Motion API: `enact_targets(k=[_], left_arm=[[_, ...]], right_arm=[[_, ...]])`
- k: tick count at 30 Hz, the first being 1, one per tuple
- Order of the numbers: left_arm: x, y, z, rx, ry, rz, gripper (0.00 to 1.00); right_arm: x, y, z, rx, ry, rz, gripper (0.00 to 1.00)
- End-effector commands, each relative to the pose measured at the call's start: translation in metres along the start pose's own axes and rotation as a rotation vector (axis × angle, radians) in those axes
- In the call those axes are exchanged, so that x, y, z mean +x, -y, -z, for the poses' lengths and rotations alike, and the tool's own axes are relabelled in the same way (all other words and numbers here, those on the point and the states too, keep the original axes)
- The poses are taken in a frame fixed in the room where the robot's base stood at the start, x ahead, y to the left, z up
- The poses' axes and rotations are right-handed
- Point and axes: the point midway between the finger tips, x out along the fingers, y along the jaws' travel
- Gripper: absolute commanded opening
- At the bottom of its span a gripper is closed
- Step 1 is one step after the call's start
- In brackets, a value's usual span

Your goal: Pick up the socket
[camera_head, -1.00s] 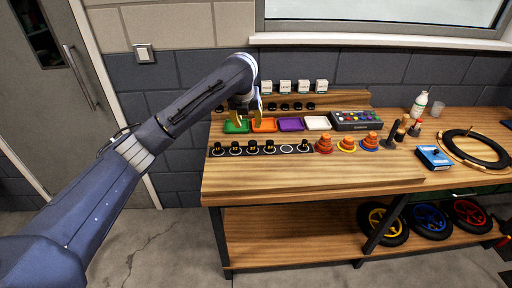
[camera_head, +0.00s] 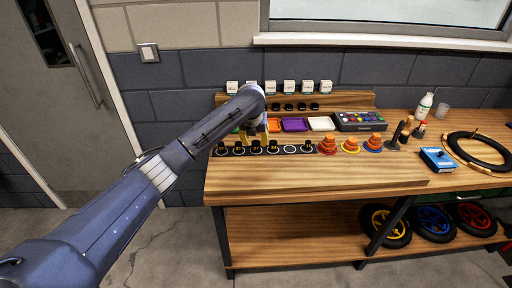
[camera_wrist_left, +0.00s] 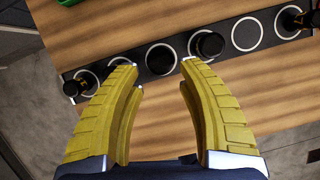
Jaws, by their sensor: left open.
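A dark strip (camera_head: 281,151) with a row of white rings lies on the bench, and black sockets with yellow marks stand in most rings. One socket (camera_head: 272,147) stands left of an empty ring (camera_head: 290,149). In the left wrist view, a black socket (camera_wrist_left: 209,45) is just beyond the right fingertip, and another (camera_wrist_left: 75,86) is at the left. My left gripper (camera_head: 258,128) is above the strip, open and empty; its yellow fingers (camera_wrist_left: 160,66) also show in the left wrist view. The ring between the fingertips looks dark inside. My right gripper is out of view.
Behind the strip are an orange tray (camera_head: 274,125), a purple tray (camera_head: 294,125) and a white tray (camera_head: 321,123), partly beside my gripper. The front of the bench top (camera_head: 300,180) is clear.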

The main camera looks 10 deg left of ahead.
Motion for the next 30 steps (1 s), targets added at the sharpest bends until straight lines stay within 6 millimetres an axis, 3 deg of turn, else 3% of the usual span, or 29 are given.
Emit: enact_targets(k=[7,18,30], left_arm=[[0.011,0.001,0.000,0.000,-0.001,0.000,0.38],[0.051,0.001,0.000,-0.002,-0.001,0.000,0.38],[0.057,0.001,0.000,0.000,0.001,-0.001,0.38]], right_arm=[[0.000,0.000,0.000,0.000,0.000,0.000,1.00],[0.000,0.000,0.000,0.000,0.000,0.000,1.00],[0.000,0.000,0.000,0.000,0.000,0.000,1.00]])
